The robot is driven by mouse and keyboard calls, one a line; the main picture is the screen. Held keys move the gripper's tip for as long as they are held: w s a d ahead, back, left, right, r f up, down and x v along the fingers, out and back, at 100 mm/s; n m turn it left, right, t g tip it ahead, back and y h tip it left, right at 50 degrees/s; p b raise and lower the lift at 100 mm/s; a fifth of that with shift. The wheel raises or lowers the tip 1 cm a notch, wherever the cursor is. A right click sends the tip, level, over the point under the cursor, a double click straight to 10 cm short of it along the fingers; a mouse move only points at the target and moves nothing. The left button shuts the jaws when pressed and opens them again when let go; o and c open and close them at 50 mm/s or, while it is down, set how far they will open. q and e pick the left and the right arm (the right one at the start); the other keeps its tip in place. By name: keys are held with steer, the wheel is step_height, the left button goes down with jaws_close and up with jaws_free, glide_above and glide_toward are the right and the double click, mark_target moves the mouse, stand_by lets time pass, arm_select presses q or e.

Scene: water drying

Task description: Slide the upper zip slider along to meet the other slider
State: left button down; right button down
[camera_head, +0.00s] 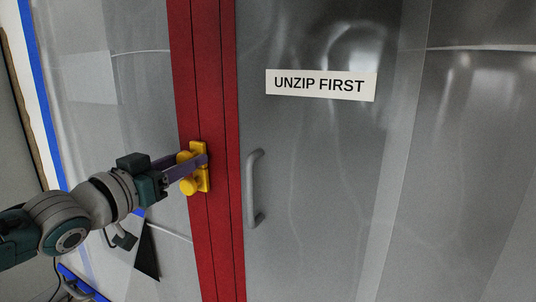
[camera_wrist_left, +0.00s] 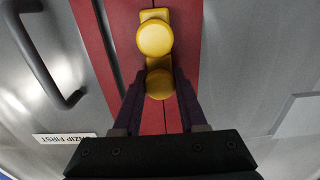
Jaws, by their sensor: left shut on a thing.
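The upper zip slider (camera_head: 198,147) is yellow with a round knob and sits on the red zip strip (camera_head: 208,80). The lower slider (camera_head: 188,187), also yellow with a round knob, is directly below it; the two are close together, and I cannot tell if they touch. My left gripper (camera_head: 200,161) reaches in from the left and is shut on the upper slider's knob. The left wrist view shows things upside down: the held upper slider (camera_wrist_left: 160,84) is between the fingers, and the lower slider (camera_wrist_left: 155,38) is beyond it. My right gripper is not in view.
A grey handle (camera_head: 253,190) stands just right of the red strip. A white "UNZIP FIRST" label (camera_head: 320,85) is on the translucent sheet at upper right. A dark triangular flap (camera_head: 147,255) hangs below my left arm. The strip above the sliders is clear.

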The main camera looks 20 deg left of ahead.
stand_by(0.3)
arm_select(q)
steer(key=shift+c, duration=2.3)
jaws_free()
steer(key=shift+s, duration=0.1)
steer(key=s+p, duration=0.2)
steer(key=s, duration=0.7)
steer(key=shift+s+a, duration=0.4)
